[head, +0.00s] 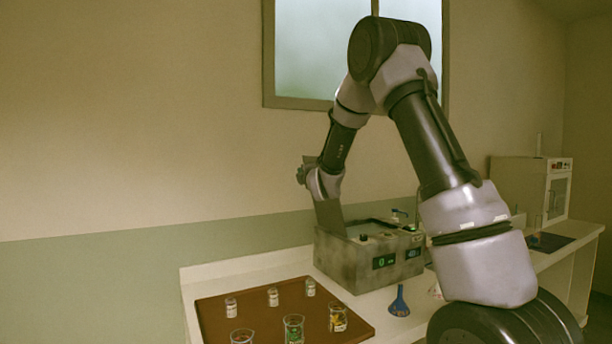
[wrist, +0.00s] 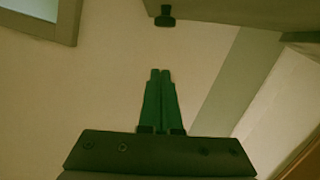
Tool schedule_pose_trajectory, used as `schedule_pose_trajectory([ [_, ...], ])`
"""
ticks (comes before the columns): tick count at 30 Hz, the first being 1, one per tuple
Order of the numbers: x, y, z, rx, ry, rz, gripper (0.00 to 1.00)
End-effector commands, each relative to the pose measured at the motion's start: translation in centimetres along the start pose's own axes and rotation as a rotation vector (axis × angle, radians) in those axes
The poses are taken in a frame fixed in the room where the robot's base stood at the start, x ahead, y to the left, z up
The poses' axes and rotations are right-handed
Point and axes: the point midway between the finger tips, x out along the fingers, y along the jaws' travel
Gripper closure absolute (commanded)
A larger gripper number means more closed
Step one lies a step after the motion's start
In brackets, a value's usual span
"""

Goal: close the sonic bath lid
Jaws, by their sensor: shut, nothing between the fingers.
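The sonic bath (head: 355,272) is a grey, worn box with lit green and blue displays on its front. Its lid (head: 330,217) stands raised at the left edge of the open top, close below my wrist. In the wrist view, a flat panel that looks like the lid (wrist: 235,10) crosses the top edge, with a dark knob (wrist: 165,16) beside it. My gripper (wrist: 160,72) has its two green fingers together and empty, pointing toward the knob with a gap between. In the head view the fingertips are hard to make out near the wall.
A brown tray (head: 262,318) with small white-capped bottles and glass beakers lies left of the bath. A white oven-like cabinet (head: 520,185) is at the far right. The wall is behind my arm.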

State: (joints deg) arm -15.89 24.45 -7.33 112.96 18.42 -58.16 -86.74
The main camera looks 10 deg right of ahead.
Motion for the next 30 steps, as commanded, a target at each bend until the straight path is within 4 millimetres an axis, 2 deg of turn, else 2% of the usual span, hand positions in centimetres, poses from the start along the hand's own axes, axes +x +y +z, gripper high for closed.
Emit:
schedule_pose_trajectory([
  [1, 1.2, -0.1, 0.0, -0.001, 0.0, 0.001, 1.0],
  [4, 2.9, -0.1, 0.3, 0.0, -0.002, 0.0, 1.0],
  [6, 2.9, 0.0, 1.8, 0.0, -0.004, -0.001, 1.0],
  [12, 3.4, 0.0, 3.5, 0.001, 0.0, 0.0, 1.0],
  [30, 3.5, 0.2, 4.5, 0.019, 0.0, -0.003, 1.0],
])
